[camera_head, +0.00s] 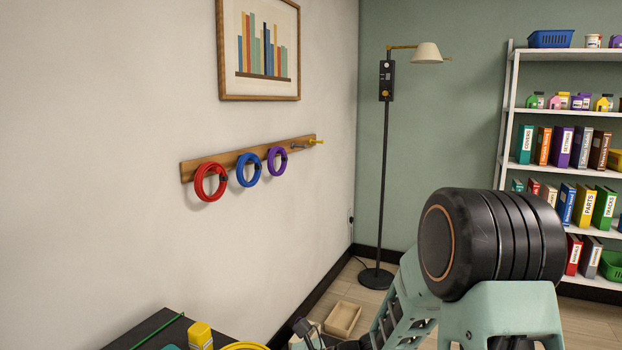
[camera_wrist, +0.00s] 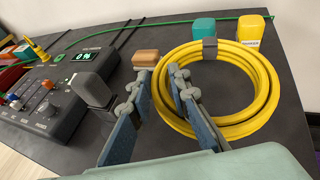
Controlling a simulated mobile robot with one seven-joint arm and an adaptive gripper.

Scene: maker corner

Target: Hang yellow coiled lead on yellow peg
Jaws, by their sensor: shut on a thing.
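The yellow coiled lead (camera_wrist: 262,98) is a thick round coil with a grey band, over the dark table top in the wrist view. Only a sliver of it (camera_head: 246,346) shows at the bottom edge of the head view. My gripper (camera_wrist: 161,74) has its fingers on either side of the coil's left part and is shut on it. I cannot tell whether the coil touches the table. The yellow peg (camera_head: 316,142) is at the far right end of the wooden wall rail (camera_head: 188,170) and is bare.
Red (camera_head: 210,182), blue (camera_head: 248,169) and purple (camera_head: 277,161) coils hang on the rail. A bare dark peg (camera_head: 297,147) sits beside the yellow one. A control box (camera_wrist: 50,105), teal pot (camera_wrist: 203,30) and yellow pot (camera_wrist: 251,30) share the table. A floor lamp (camera_head: 384,170) stands in the corner.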

